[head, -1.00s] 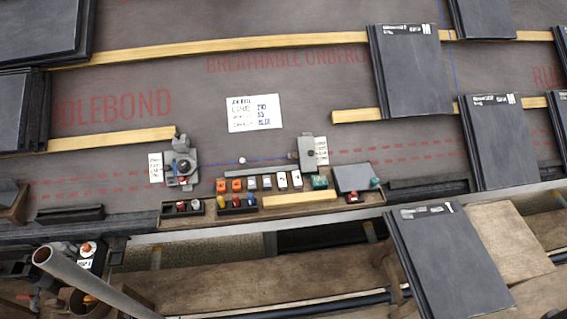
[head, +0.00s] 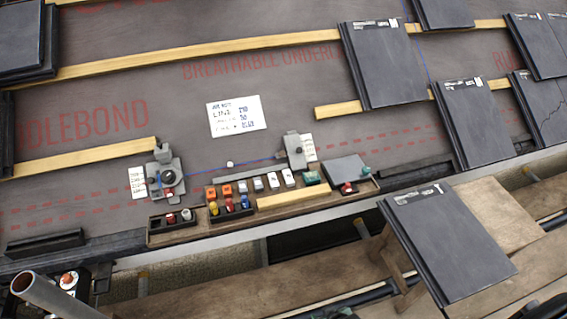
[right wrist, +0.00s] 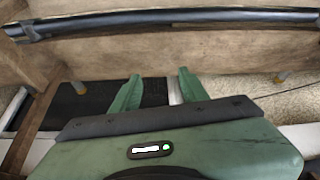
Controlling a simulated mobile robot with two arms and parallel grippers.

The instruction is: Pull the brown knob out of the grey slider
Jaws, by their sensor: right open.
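In the head view a grey device with a round dark dial (head: 160,176) stands at the left end of the blue line. A second grey device (head: 295,150) stands at the line's right end, with a dark round part on top. I cannot tell which one is the slider, and no brown knob can be made out at this size. My right gripper (right wrist: 156,88) is open and empty in the right wrist view, its two green fingers apart over planks and a dark gap. It is away from both devices. My left gripper is not in view.
A wooden tray (head: 190,231) along the roof edge holds small coloured pieces. A white card (head: 237,116) lies above it. Dark slates (head: 383,65) rest on the right, and a slate stack (head: 450,245) lies below the edge. A metal pole (head: 55,296) rises at bottom left.

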